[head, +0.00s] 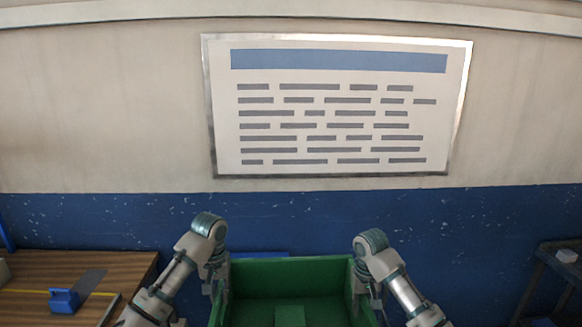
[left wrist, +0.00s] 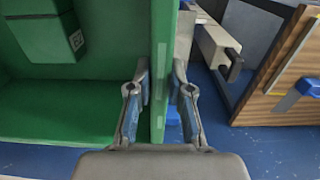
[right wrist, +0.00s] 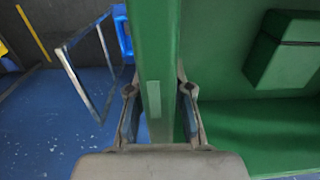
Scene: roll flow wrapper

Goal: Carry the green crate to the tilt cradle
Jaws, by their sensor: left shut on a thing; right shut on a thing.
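The green crate (head: 290,272) is at the bottom middle of the head view, held between my two arms. My left gripper (left wrist: 160,95) is shut on one side wall of the crate (left wrist: 60,85), one finger inside and one outside. My right gripper (right wrist: 160,95) is shut on the opposite wall of the crate (right wrist: 245,110) in the same way. A green block (head: 290,315) is inside the crate; a small printed code shows on it in the left wrist view (left wrist: 58,30). The lower part of the crate is cut off in the head view. I cannot make out the tilt cradle.
A wooden table (head: 70,270) with a blue-handled scraper (head: 68,298) stands at the left. A dark stand (head: 556,275) is at the right edge. A wall with a framed board (head: 335,110) is ahead. Blue floor and a metal frame (right wrist: 88,85) show beside the crate.

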